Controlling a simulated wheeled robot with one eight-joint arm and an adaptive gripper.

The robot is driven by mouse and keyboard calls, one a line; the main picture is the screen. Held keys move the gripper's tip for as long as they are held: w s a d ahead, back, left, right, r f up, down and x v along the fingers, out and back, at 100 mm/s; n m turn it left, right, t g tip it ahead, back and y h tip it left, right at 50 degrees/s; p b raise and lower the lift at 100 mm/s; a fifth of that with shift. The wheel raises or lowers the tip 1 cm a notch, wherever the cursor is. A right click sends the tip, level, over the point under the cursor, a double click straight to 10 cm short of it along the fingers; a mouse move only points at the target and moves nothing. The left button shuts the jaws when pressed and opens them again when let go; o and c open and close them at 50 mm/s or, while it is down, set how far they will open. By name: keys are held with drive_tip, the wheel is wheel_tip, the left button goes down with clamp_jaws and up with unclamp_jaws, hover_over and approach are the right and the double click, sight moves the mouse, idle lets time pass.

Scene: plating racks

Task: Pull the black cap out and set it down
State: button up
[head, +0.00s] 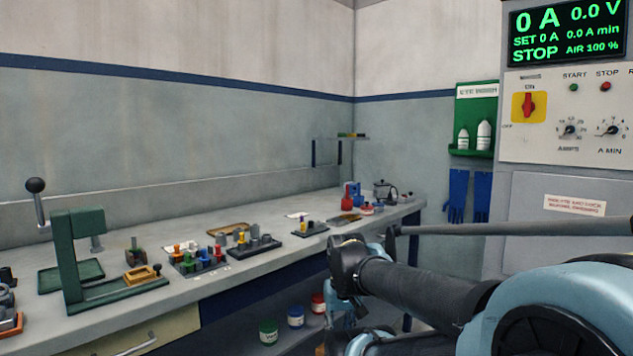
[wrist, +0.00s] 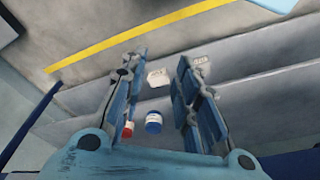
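Small coloured pegs or caps stand in a dark rack (head: 200,266) on the bench in the head view, among them red, green, blue and orange ones. A second dark rack (head: 252,250) with grey and dark pieces stands just behind it. I cannot tell which small dark piece is the black cap. My gripper (wrist: 158,70) is open in the wrist view, with nothing between its fingers. In the head view it hangs low at the bench's front side, partly hidden by my arm, well right of the racks.
A green press (head: 72,255) stands on the bench at left, with a yellow block (head: 141,275) by its base. A smaller rack (head: 310,229) is farther right. Jars stand on the lower shelf, including a blue one (wrist: 153,122). The bench's front strip is clear.

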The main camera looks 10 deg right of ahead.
wheel_tip(320, 180, up, 34)
drive_tip(key=m+y, duration=0.2)
drive_tip(key=m, duration=2.7)
hover_over(312, 221)
drive_tip(key=s+d, duration=0.3)
drive_tip(key=x, duration=1.7)
drive_tip(key=shift+w+a+f, duration=0.1)
drive_tip(key=shift+w+f, duration=0.05)
drive_tip(key=shift+w, duration=0.05)
clamp_jaws()
